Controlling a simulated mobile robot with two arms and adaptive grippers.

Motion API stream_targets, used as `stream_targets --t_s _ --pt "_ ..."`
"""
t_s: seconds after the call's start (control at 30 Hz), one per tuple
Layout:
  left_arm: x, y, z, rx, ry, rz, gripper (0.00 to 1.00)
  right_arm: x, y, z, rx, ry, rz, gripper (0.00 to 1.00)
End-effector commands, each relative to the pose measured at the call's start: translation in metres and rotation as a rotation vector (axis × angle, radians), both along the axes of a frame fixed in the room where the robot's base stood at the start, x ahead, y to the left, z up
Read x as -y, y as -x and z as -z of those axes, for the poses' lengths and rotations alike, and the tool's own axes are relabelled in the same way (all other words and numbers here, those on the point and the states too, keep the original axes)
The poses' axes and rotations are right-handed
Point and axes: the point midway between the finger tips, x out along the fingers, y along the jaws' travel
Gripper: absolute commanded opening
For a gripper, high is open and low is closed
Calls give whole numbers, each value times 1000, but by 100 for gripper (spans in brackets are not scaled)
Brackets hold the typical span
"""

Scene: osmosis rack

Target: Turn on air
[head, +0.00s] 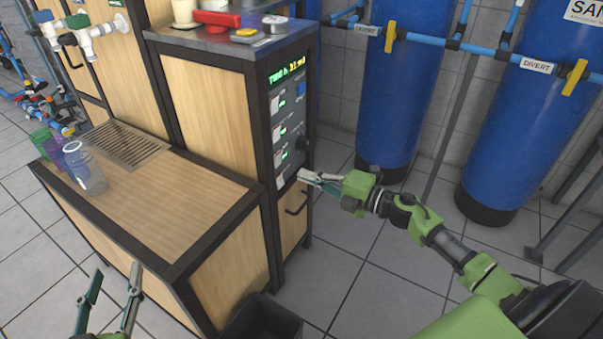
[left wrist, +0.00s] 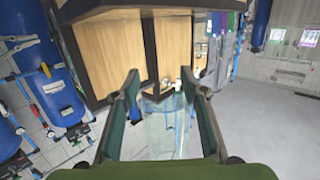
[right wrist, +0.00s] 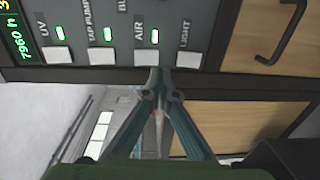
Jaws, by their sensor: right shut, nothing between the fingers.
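The control panel (head: 287,125) is on the narrow end of the tall wood cabinet. In the right wrist view it shows white switches labelled UV, TAP PUMP, AIR and LIGHT. The AIR switch (right wrist: 147,57) has its small green lamp (right wrist: 154,36) lit. UV and TAP PUMP lamps are lit too; I see no lit lamp at the LIGHT switch (right wrist: 189,60). My right gripper (right wrist: 165,85) is shut and empty, its tips just below the AIR and LIGHT switches; I cannot tell if they touch the panel. My left gripper (head: 112,272) is open and empty, low before the wood counter.
A dark bin (head: 262,318) sits on the floor by the cabinet. Blue tanks (head: 400,85) with pipes stand at the back right. A black drawer handle (head: 297,203) is below the panel.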

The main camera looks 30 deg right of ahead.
Motion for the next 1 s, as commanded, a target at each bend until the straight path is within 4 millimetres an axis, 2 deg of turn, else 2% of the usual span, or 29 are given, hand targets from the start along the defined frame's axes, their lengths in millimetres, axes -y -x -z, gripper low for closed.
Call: stream_targets --t_s 0.3,0.5,1.0 --pt "-8 9 32 -157 -41 -12 40 27 46 7 -4 0 1 0" --pt "-12 17 50 -237 -60 -18 40 39 66 9 -1 1 0 0" --pt "-13 19 55 -261 -65 -19 40 42 71 10 1 0 0 0"
